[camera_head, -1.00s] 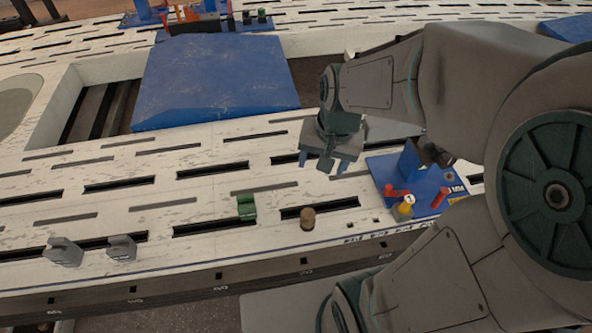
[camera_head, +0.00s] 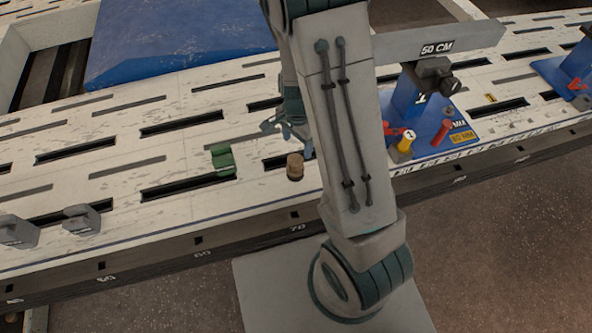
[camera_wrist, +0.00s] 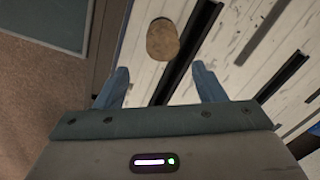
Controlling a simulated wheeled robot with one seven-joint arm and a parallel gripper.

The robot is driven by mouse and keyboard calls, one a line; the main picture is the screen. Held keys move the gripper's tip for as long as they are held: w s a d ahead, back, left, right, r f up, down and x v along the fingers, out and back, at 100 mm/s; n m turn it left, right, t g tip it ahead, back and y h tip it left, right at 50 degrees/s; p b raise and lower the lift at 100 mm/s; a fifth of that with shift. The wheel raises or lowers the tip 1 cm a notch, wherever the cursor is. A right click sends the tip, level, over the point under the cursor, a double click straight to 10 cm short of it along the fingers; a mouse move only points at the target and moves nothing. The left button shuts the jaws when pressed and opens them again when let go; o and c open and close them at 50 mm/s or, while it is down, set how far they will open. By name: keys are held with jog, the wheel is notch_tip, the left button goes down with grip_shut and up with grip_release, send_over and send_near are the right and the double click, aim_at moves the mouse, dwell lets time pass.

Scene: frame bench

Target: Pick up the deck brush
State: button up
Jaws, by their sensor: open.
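No shape in view is plainly a deck brush. A small brown, wooden-looking stub (camera_head: 295,166) stands upright on the white slotted bench, just left of my forearm; whether it is the brush or part of it, I cannot tell. It shows from above in the wrist view (camera_wrist: 162,40), a little beyond the fingertips and roughly between their lines. My gripper (camera_wrist: 160,78) is open, with nothing between its two blue fingers. In the head view my gripper (camera_head: 288,132) is partly hidden by my forearm, close behind the stub.
A green clip (camera_head: 222,159) sits left of the stub, grey blocks (camera_head: 82,219) farther left. A blue fixture (camera_head: 425,110) with red and yellow knobs stands right of my arm, near a grey "50 CM" bar (camera_head: 440,45). A blue panel (camera_head: 180,40) lies behind.

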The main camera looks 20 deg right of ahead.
aim_at(296, 160)
notch_tip(296, 160, down, 10)
jog(key=b, duration=0.3)
jog(key=shift+w+a+r+b, duration=0.15)
jog(key=shift+b, duration=0.2)
jog(key=shift+r, duration=0.1)
jog(key=c, duration=1.1)
jog(key=shift+o, duration=0.2)
jog(key=shift+r, duration=0.1)
jog(key=shift+r+p, duration=0.45)
jog(key=shift+r, duration=0.2)
notch_tip(296, 160, up, 3)
jog(key=shift+f+p, duration=0.1)
jog(key=shift+p, duration=0.65)
jog(key=s+d+r+p, duration=0.2)
jog(key=s+d+r, duration=0.4)
jog(key=d, duration=0.4)
jog(key=shift+r, duration=0.35)
